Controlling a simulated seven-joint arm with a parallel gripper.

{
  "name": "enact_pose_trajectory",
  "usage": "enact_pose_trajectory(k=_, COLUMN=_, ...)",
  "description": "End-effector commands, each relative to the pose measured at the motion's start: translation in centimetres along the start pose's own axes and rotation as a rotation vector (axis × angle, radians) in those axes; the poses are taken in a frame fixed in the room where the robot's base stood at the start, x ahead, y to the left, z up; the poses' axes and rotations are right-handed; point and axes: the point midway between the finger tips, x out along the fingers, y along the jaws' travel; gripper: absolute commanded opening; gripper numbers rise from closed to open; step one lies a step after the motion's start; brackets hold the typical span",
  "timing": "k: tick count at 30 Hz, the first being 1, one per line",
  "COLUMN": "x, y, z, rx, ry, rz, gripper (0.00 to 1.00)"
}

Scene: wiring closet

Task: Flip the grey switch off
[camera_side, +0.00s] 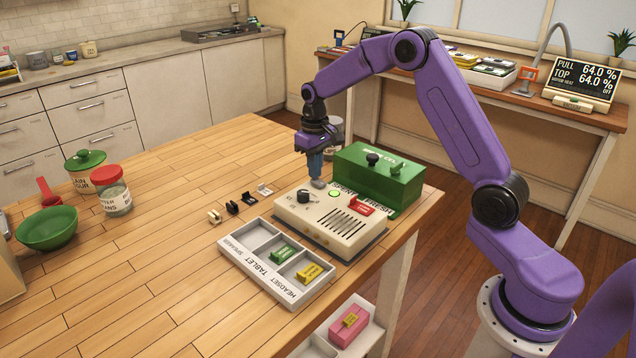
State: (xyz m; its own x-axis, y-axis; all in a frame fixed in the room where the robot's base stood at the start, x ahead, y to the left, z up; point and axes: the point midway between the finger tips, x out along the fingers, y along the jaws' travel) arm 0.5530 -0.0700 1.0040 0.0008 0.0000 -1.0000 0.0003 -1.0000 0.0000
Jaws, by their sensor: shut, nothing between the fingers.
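A beige control box (318,226) stands near the right edge of the wooden table. On its top are a dark knob (304,197), a lit green round button (335,193), a red switch (362,206) and a slotted grille. My gripper (317,177) points down over the back left of the box top, behind the knob and left of the green button. Its fingers are shut with nothing between them. A small grey shape shows right at the fingertips; I cannot tell whether it is the grey switch or the finger ends, nor whether they touch the box.
A green box (375,183) with a black knob stands close behind. In front lies a grey tray (236,259) with labelled compartments, holding a green and a yellow block. Several small clips (232,208) lie left of the control box. A green bowl (46,228) and jars stand far left.

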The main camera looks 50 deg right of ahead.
Motion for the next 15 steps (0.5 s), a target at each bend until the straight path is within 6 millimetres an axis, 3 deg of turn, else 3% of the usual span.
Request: enact_pose_trajectory(k=15, x=0.73, y=0.0, z=0.05, rx=0.0, ry=-0.002, rz=0.0, gripper=0.0)
